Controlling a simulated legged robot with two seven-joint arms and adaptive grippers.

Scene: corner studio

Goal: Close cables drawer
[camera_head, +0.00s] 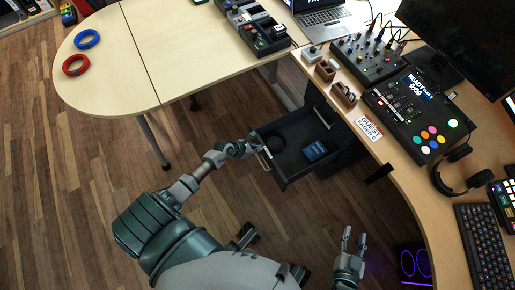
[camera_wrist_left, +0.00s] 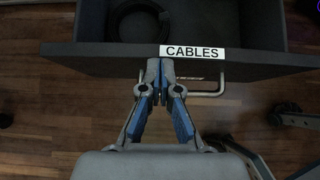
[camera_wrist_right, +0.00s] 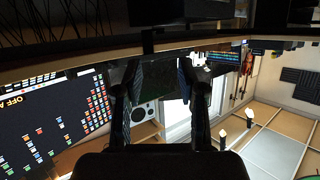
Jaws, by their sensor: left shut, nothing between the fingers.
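The cables drawer (camera_head: 290,170) is pulled open from the dark cabinet under the desk. Its front panel (camera_wrist_left: 110,59) carries a white CABLES label (camera_wrist_left: 192,53) and a metal handle (camera_wrist_left: 215,88). A black coiled cable (camera_wrist_left: 140,22) and a blue item (camera_head: 314,151) lie inside. My left gripper (camera_head: 258,147) is shut and empty, with its fingertips (camera_wrist_left: 160,65) at the drawer front just below the label; I cannot tell whether they touch it. My right gripper (camera_head: 353,238) is open and empty, away from the drawer near the desk edge.
The wooden desk (camera_head: 413,185) curves along the right, with a mixer (camera_head: 370,58), a button panel (camera_head: 425,115), headphones (camera_head: 462,170) and a keyboard (camera_head: 484,245). The floor left of the drawer is mostly clear.

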